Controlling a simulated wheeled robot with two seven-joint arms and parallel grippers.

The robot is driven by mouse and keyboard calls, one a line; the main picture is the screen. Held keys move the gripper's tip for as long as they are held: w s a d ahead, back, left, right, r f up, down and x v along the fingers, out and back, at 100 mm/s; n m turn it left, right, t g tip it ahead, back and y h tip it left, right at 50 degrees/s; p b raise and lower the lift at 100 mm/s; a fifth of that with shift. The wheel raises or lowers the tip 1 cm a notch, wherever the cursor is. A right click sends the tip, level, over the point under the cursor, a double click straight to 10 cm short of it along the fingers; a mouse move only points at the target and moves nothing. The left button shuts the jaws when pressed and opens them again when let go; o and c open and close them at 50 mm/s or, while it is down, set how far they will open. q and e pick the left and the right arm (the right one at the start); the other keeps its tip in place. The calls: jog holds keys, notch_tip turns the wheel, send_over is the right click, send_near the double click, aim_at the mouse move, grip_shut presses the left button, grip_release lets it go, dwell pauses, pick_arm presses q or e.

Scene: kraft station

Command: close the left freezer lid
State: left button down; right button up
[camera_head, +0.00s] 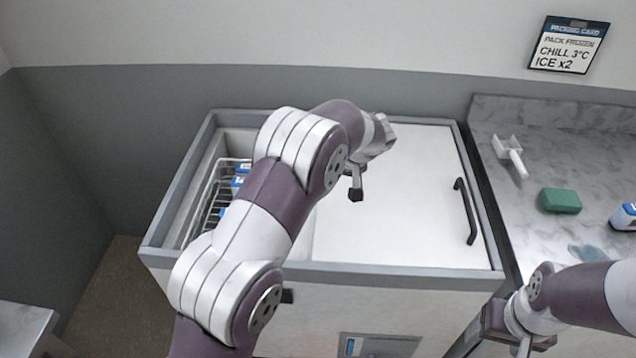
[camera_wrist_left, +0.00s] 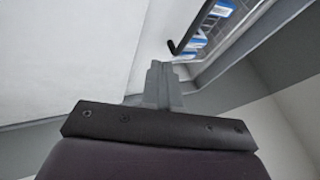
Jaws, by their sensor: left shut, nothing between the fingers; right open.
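The white chest freezer shows in the head view with its left side partly open. The right lid (camera_head: 400,215) is a white panel with a black handle (camera_head: 467,212). The left lid is largely hidden by my left arm in the head view. In the left wrist view a white lid panel (camera_wrist_left: 85,50) has a black handle (camera_wrist_left: 188,28) at its edge, beside the opening. My left gripper (camera_wrist_left: 163,85) is shut and empty, a little short of that handle in the picture; contact cannot be told. My right gripper (camera_head: 522,346) is open at the lower right, clear of the lids.
A wire basket (camera_head: 207,198) with blue-and-white packs stands in the opening. The grey freezer rim (camera_head: 400,272) frames it. A packing card (camera_head: 569,45) hangs on the wall.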

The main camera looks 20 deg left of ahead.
pick_arm(q)
jog(key=p+x, duration=0.2)
jog(key=x, duration=0.6)
jog(key=shift+a+f, duration=0.25)
jog(key=shift+a, duration=0.05)
jog(key=a, duration=0.1)
jog(key=a+p, duration=0.1)
jog(key=a+f, duration=0.1)
jog(key=a, duration=0.1)
jog(key=shift+s, duration=0.4)
jog(key=shift+f, duration=0.15)
